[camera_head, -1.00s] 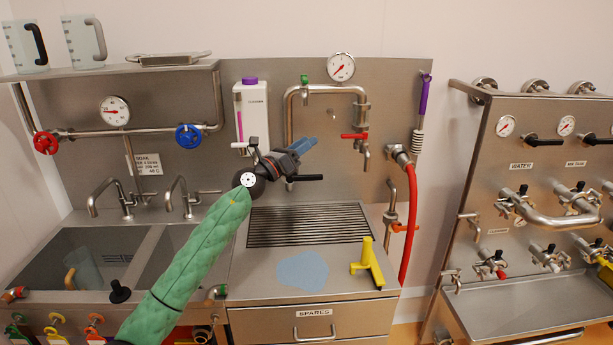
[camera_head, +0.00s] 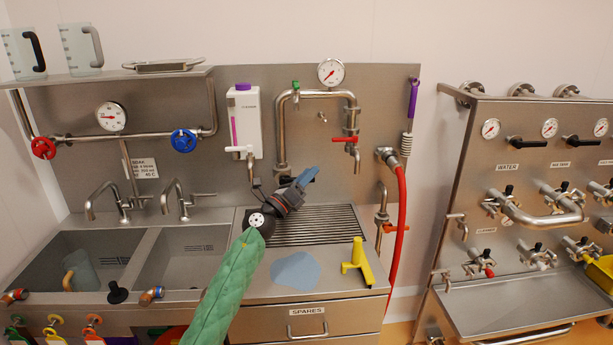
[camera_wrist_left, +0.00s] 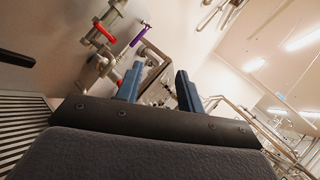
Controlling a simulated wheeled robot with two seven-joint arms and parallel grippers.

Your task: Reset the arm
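My left gripper (camera_head: 305,177) is at the end of my green-sleeved arm, above the slatted drain grate (camera_head: 318,222) of the steel counter. In the left wrist view its two blue fingers (camera_wrist_left: 158,88) stand apart with nothing between them, so it is open and empty. It points up and away from the counter, apart from the taps behind it. My right gripper shows in neither view.
A blue-grey cloth (camera_head: 295,271) and a yellow scraper-like tool (camera_head: 357,262) lie on the counter. A white dispenser (camera_head: 243,125), a pipe with a red-handled tap (camera_head: 346,138) and a red hose (camera_head: 401,215) are behind. Two sinks (camera_head: 185,255) lie left; a valve panel stands right.

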